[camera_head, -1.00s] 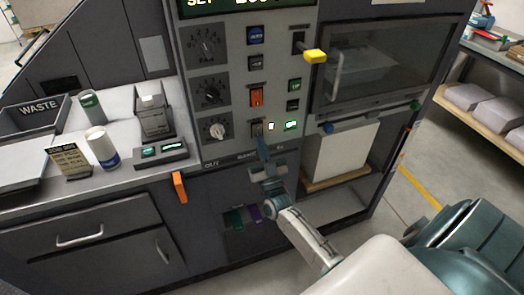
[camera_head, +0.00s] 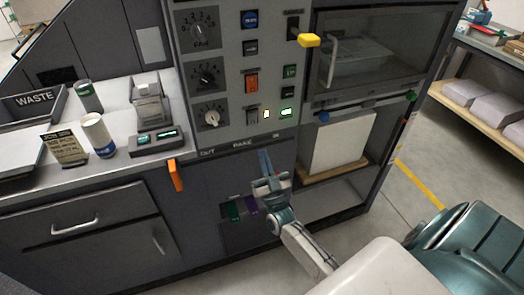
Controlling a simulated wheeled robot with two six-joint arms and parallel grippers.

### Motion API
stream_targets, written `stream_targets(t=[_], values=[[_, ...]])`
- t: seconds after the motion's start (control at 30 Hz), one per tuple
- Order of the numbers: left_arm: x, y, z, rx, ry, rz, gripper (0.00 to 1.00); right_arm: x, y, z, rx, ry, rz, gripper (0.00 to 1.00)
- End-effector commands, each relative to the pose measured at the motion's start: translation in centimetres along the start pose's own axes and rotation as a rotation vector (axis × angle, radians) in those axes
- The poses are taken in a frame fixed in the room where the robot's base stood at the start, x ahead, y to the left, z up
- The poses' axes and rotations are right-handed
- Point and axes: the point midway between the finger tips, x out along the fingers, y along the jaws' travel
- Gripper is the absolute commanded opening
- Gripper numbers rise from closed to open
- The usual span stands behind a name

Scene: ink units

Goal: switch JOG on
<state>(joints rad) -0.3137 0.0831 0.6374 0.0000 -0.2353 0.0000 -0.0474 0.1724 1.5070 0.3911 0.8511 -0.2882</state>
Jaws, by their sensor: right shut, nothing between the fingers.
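The grey control panel (camera_head: 221,75) faces me, and its small labels are too blurred for me to pick out JOG for certain. A lit green indicator (camera_head: 286,111) is further right. I cannot tell the rocker's position. My right gripper (camera_head: 265,162) is shut and empty, its blue fingers pointing up. It is below the switch row, apart from the rocker. My left gripper is out of view.
An orange rocker (camera_head: 251,83), three knobs, including the lowest knob (camera_head: 211,116), and several buttons share the panel. A yellow-tipped lever (camera_head: 309,40) juts out at upper right. An orange handle (camera_head: 175,175) sticks out at the counter's edge.

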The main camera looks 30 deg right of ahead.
Motion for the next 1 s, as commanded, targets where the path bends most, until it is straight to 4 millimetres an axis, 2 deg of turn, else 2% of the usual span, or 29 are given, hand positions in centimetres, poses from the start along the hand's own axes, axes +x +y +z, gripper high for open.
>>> stream_targets(t=[0.03,0.1,0.2,0.33,0.53,1.0], values=[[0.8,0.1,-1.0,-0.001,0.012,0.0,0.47,-1.3,0.0,0.5,0.0,-0.002,0.0,0.0],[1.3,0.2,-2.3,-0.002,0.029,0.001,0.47,-2.5,0.0,0.7,0.0,-0.002,-0.001,0.0],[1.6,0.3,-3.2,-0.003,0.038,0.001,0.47,-3.7,0.0,0.9,0.0,-0.001,-0.001,0.0],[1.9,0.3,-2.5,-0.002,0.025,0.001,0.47,-4.6,0.0,0.9,0.0,0.0,-0.001,0.0],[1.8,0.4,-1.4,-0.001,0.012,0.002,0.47,-4.8,0.0,0.9,0.0,0.0,-0.001,0.0],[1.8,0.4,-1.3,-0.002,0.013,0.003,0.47,-5.0,0.0,1.3,-0.002,-0.014,-0.004,0.0]])
